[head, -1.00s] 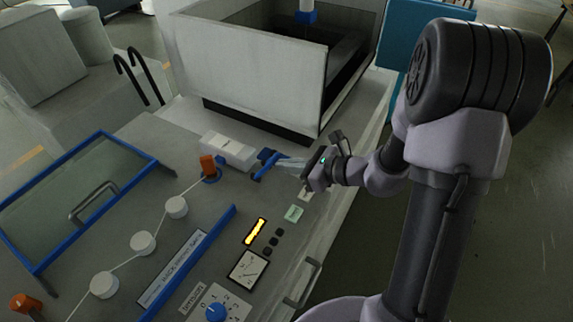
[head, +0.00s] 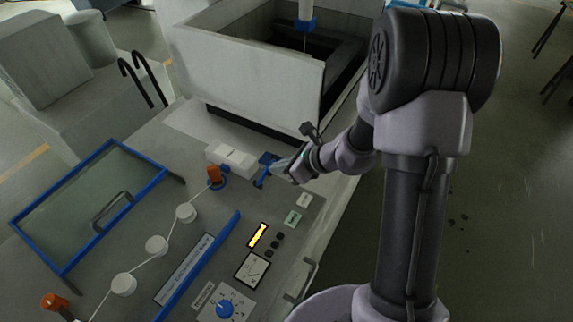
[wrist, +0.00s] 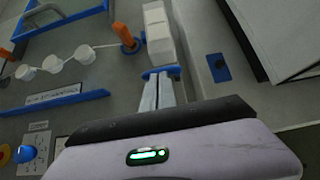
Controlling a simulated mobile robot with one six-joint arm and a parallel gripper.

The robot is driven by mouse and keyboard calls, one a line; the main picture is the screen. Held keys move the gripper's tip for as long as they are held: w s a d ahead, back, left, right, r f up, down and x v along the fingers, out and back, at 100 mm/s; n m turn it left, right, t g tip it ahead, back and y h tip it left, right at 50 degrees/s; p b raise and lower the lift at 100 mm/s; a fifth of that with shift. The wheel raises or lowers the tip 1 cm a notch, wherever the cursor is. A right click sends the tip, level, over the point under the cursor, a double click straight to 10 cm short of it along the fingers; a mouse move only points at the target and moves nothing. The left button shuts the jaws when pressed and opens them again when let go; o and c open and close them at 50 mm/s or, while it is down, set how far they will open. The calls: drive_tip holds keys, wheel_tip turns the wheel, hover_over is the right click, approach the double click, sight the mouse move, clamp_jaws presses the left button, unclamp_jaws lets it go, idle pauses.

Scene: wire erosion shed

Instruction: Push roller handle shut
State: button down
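A blue bar-shaped handle (head: 260,180), which I take to be the roller handle, is beside the white block on the machine's panel. In the wrist view the blue bar (wrist: 161,72) lies crosswise at my fingertips. My gripper (head: 277,168) reaches it from the right. In the wrist view the two slim grey fingers of my gripper (wrist: 158,82) are together, pointing at the bar. The fingertips hide part of the bar, and I cannot tell whether they touch it.
The white block (head: 232,156) and an orange knob (head: 214,174) stand close to the handle. White rollers (head: 156,245) carry a wire. A blue-framed glass cover (head: 85,200) is at left. The tank (head: 245,75) rises behind.

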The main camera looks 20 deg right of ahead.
drive_tip(key=w+a+r+g+h+p, duration=0.1)
drive_tip(key=p, duration=0.3)
drive_tip(key=w+a+r+g+h+p, duration=0.1)
drive_tip(key=p, duration=0.4)
drive_tip(key=shift+w+a+r+g+h, duration=0.2)
drive_tip(key=shift+a+r+g+h, duration=0.1)
drive_tip(key=shift+g+h, duration=0.1)
drive_tip(key=shift+w+a+f+p, duration=0.25)
drive_tip(key=shift+w+a+p, duration=0.2)
drive_tip(key=shift+w+a, duration=0.25)
drive_tip(key=shift+w+a+f+p, duration=0.2)
drive_tip(key=shift+w+a+p, duration=0.2)
drive_tip(key=shift+w+a, duration=0.2)
drive_tip(key=shift+w+a+f+p, duration=0.25)
drive_tip(key=shift+w+a+p, duration=0.2)
drive_tip(key=shift+w+a, duration=0.25)
drive_tip(key=shift+w, duration=0.1)
drive_tip(key=shift+d, duration=0.1)
